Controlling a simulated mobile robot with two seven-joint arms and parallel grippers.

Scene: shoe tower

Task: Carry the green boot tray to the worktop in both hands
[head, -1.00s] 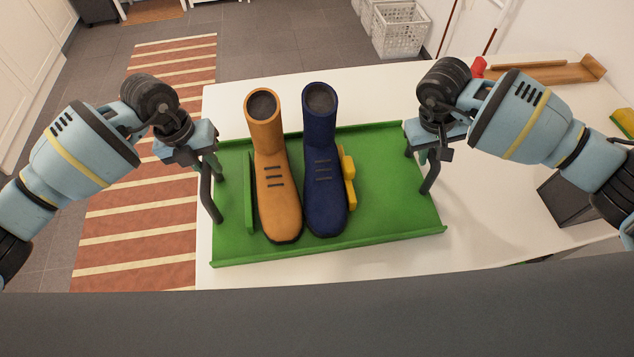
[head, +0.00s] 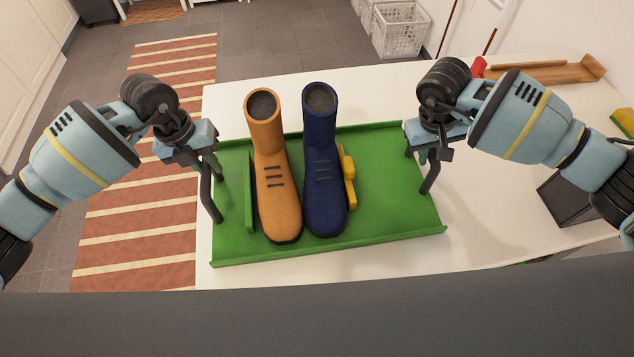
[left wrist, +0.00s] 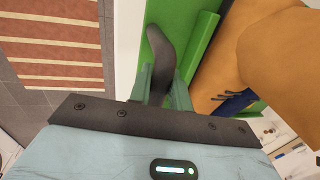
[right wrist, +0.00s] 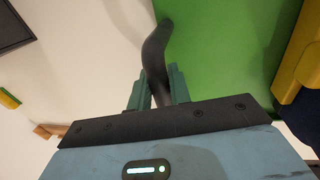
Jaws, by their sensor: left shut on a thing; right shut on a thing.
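The green boot tray (head: 395,200) lies on the white worktop, with a low rim along its front and back. An orange boot (head: 278,190) and a dark blue boot (head: 323,180) stand side by side on it. My left gripper (head: 212,170) is shut on the dark handle (head: 210,195) at the tray's left end; that handle also shows between the fingers in the left wrist view (left wrist: 163,60). My right gripper (head: 425,160) is shut on the dark handle (head: 431,178) at the right end, also seen in the right wrist view (right wrist: 155,55).
A green upright strip (head: 249,195) and a yellow piece (head: 348,182) flank the boots on the tray. The white worktop (head: 480,215) is clear just right of the tray. A dark box (head: 575,205), a wooden tray (head: 555,72) and a red item (head: 478,67) are further right.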

